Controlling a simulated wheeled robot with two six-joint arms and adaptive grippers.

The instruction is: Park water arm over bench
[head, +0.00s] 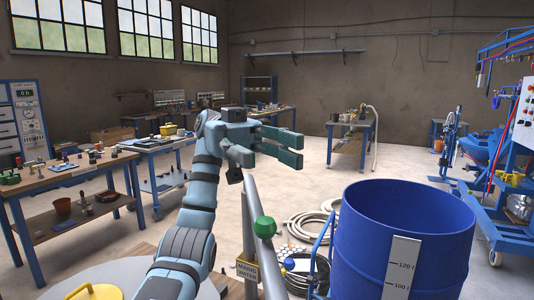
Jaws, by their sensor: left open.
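The water arm (253,200) is a grey metal pipe with a green ball knob (264,226). It stands in the lower middle of the head view, beside a post with a "MAINS WATER" label (247,270). My left gripper (303,149) is open and empty, its fingers pointing right, above the upper end of the pipe. It appears apart from the green knob. Part of the pipe's top is close behind or below the gripper, so contact there is unclear. A wooden bench with blue legs (60,178) stands at the left; I cannot tell whether it is the task's bench. My right gripper is not in view.
A large blue drum (372,225) with a litre scale (401,265) stands at lower right, close to the pipe. Coiled hoses (312,225) lie on the floor behind. A round grey lid (115,275) is at lower left. Blue machinery (515,190) stands far right.

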